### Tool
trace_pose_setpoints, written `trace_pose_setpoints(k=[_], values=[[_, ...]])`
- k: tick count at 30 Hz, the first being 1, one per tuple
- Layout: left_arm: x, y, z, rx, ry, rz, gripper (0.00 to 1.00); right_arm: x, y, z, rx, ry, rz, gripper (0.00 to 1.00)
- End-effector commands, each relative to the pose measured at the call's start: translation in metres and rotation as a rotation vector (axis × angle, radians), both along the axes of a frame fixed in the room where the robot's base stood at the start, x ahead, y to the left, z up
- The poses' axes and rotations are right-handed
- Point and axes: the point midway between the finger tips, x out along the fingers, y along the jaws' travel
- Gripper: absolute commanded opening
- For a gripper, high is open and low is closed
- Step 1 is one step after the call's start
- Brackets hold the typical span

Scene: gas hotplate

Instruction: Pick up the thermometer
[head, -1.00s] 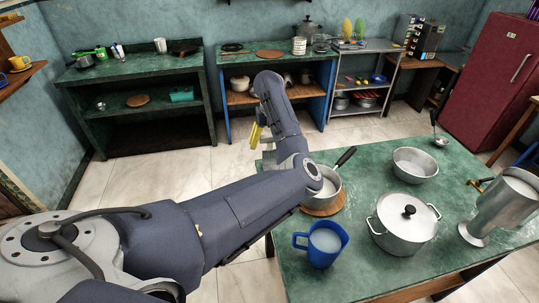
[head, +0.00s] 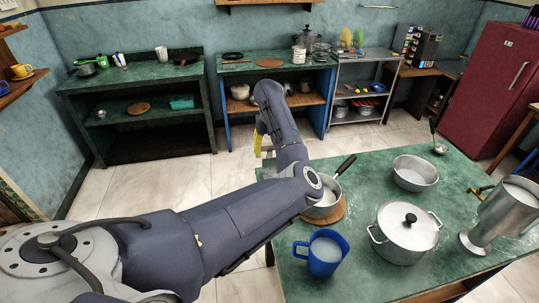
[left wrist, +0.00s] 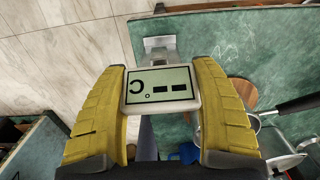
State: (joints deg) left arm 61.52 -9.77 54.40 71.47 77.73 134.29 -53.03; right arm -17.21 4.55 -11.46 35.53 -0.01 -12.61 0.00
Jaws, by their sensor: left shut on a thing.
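The thermometer (left wrist: 160,90) is a pale box with a grey display showing dark segments. In the left wrist view it sits between the two yellow fingers of my left gripper (left wrist: 161,102), which is shut on it. A small grey part (left wrist: 160,46) shows just beyond its display. In the head view the yellow fingers of my left gripper (head: 262,142) show partly behind my forearm, near the far left edge of the green table. The thermometer cannot be made out there. My right gripper is not in view.
On the green table (head: 375,175) stand a saucepan (head: 322,207) on a wooden board, a blue jug (head: 325,250), a lidded pot (head: 405,235), a metal bowl (head: 415,172) and a tall metal jug (head: 503,208). Open floor (head: 150,185) lies left of the table.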

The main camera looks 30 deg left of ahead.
Motion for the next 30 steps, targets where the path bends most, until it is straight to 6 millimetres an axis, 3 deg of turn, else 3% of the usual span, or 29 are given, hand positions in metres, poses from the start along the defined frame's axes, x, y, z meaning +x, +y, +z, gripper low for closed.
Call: trace_pose_setpoints(k=[5,11,30], values=[[0.001,0.000,0.012,0.001,-0.002,0.000,0.34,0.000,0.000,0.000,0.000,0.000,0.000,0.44],[0.001,0.000,0.039,-0.001,-0.005,0.001,0.34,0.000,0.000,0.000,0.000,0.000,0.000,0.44],[0.001,-0.001,0.166,-0.001,-0.003,0.000,0.34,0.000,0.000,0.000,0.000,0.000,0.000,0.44]])
